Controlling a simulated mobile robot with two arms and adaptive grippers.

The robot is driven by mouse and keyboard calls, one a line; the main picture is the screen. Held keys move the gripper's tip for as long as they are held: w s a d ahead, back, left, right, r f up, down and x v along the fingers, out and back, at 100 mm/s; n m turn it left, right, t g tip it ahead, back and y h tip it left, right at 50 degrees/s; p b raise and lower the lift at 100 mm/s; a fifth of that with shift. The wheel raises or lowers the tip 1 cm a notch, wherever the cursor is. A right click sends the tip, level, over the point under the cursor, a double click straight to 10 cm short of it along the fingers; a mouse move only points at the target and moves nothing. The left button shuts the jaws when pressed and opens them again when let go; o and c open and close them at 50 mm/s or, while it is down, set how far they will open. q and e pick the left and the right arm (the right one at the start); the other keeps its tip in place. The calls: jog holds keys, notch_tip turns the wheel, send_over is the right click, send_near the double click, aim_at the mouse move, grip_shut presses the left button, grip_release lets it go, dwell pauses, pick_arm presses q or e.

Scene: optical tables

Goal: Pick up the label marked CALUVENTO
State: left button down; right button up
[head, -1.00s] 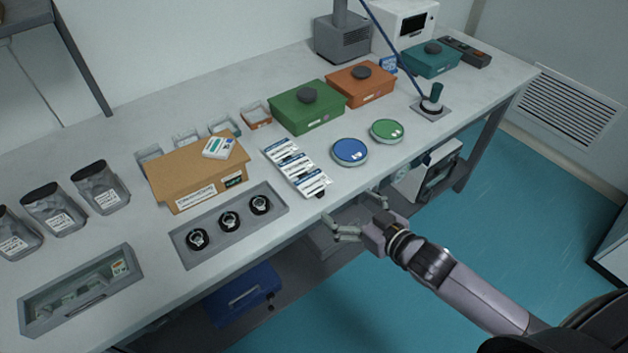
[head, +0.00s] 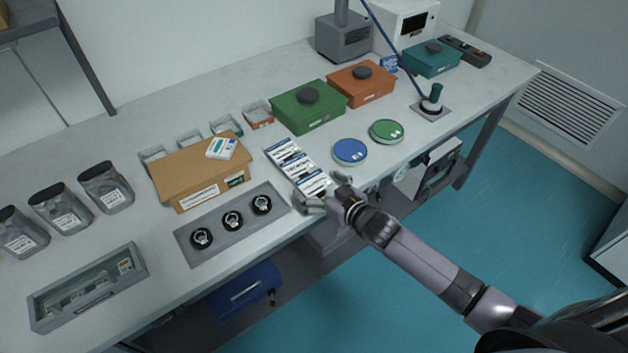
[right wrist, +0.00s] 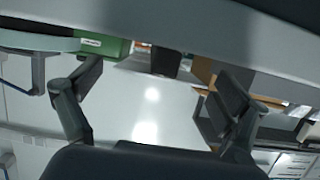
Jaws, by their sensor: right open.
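Several white labels with dark blue strips lie in a row on the table; the far one (head: 281,150), a middle one (head: 297,167) and the near one (head: 314,184) stand out. Their print is too small to read, so I cannot tell which says CALUVENTO. My right gripper (head: 323,190) is open, its fingers spread at the table's front edge beside the near label. It also shows in the right wrist view (right wrist: 158,80), with both fingers apart and nothing between them. The labels cannot be made out in that view. My left gripper is not in view.
A blue round tin (head: 350,151) and a green one (head: 387,131) stand right of the labels. A brown cardboard box (head: 172,177) and a grey tray (head: 207,246) with black round items are on the left. Green (head: 293,119) and orange (head: 352,92) boxes stand behind.

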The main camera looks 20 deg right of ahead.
jog(key=shift+c, duration=0.4)
jog(key=c, duration=0.8)
